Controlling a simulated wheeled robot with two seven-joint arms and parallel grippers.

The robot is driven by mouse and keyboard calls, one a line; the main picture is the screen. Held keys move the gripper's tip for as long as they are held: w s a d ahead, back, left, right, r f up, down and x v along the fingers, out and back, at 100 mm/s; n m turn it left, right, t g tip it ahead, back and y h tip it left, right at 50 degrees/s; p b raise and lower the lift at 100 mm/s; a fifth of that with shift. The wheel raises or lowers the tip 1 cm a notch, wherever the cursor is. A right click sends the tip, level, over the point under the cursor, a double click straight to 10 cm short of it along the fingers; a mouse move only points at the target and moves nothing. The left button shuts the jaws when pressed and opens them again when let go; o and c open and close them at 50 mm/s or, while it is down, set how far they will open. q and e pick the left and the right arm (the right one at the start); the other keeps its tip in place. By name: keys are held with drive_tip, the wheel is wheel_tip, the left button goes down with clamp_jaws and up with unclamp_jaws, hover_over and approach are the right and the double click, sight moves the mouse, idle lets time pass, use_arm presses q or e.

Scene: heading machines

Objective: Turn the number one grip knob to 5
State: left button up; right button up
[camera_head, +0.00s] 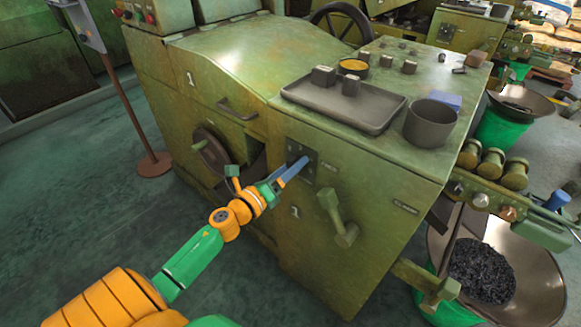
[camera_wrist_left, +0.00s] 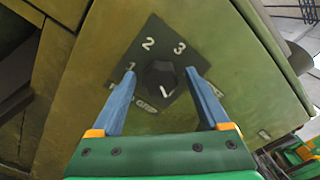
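A dark knob (camera_wrist_left: 160,78) sits on a dark square dial plate (camera_wrist_left: 150,52) on the green machine's front; the numbers 1, 2 and 3 are readable, and a white mark shows near its lower right. Other numbers are hidden or unclear. The plate also shows in the head view (camera_head: 322,163), partly covered by my gripper. My left gripper (camera_head: 299,163) points at the plate. In the left wrist view my left gripper (camera_wrist_left: 162,78) is open, one blue finger on each side of the knob; contact cannot be told. My right gripper is not in view.
A green lever handle (camera_head: 330,205) sticks out right of the dial. A round wheel (camera_head: 209,152) and an opening are to its left. On top are a grey tray (camera_head: 338,112) and a dark pot (camera_head: 430,124). Clear floor lies at the left.

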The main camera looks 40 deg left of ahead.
use_arm(q)
drive_tip(key=shift+s, duration=0.1)
drive_tip(key=s+b, duration=0.1)
drive_tip(key=s, duration=0.6)
drive_tip(key=shift+a, duration=0.3)
